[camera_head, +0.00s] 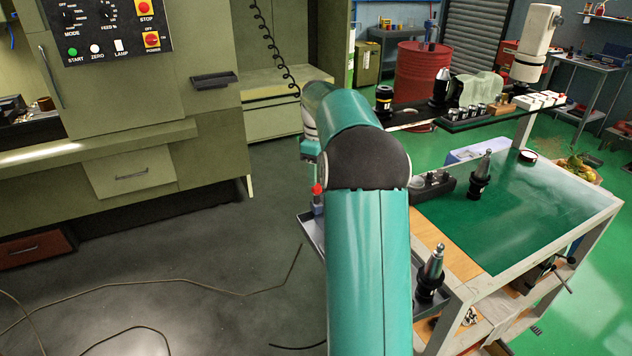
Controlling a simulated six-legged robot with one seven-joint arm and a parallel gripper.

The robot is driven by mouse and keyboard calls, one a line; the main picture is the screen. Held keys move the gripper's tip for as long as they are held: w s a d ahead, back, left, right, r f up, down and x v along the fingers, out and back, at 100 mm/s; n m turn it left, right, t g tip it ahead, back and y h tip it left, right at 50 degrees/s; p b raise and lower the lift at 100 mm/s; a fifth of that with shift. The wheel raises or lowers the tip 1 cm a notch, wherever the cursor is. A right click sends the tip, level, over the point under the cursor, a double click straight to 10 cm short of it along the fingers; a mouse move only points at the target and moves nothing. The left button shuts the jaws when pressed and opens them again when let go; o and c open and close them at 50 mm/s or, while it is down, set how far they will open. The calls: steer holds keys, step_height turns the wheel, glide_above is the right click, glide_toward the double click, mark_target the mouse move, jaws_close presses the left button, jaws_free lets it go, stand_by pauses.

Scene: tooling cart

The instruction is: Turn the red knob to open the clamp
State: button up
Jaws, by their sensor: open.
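The red knob (317,189) shows as a small upright red piece just left of my teal arm. It sits on top of a small grey-blue body (318,206), which looks like the clamp, by the grey tray on the cart's left side. Most of the clamp is hidden behind my arm, so I cannot tell its opening. My gripper (312,160) is small in view, below the far end of my arm and just above the red knob. It is open. Its fingertips are hard to make out, and I cannot tell whether they touch the knob.
The tooling cart (612,205) has a green mat and tool holders (480,178), (432,272). A raised shelf of small parts (500,117) runs along its back. A grey tray (309,229) juts from its left side. A green machine (125,170) stands left; cables lie on open floor.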

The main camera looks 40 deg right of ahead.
steer(key=shift+f, duration=1.9)
steer(key=shift+c, duration=0.4)
steer(key=c, duration=0.9)
